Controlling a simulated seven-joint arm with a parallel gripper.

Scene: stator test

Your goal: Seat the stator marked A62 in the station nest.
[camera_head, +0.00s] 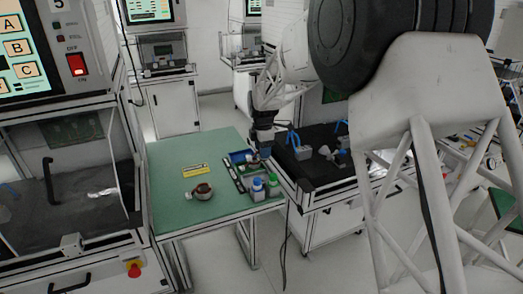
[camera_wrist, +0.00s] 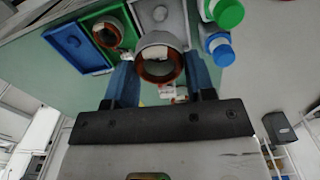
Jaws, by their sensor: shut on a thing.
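My gripper (camera_wrist: 161,78) has its two blue fingers shut on a stator (camera_wrist: 160,43), which has a grey body and a copper-coloured ring facing the wrist camera. Its marking is not readable. In the head view my gripper (camera_head: 264,152) is over the bins at the right side of the green table, and the held stator is too small to make out. A second copper-ringed stator (camera_wrist: 107,32) sits in a green bin in the wrist view. Another round copper-and-grey part (camera_head: 202,191) lies on the green table. The station nest cannot be clearly identified.
Bins (camera_head: 238,158), a blue-capped bottle (camera_head: 257,189) and a green-capped bottle (camera_head: 273,185) crowd the table's right side. A yellow label strip (camera_head: 195,170) lies on the green table (camera_head: 170,205). A machine with an open chamber (camera_head: 60,195) stands left. A black-topped cart (camera_head: 315,170) stands right.

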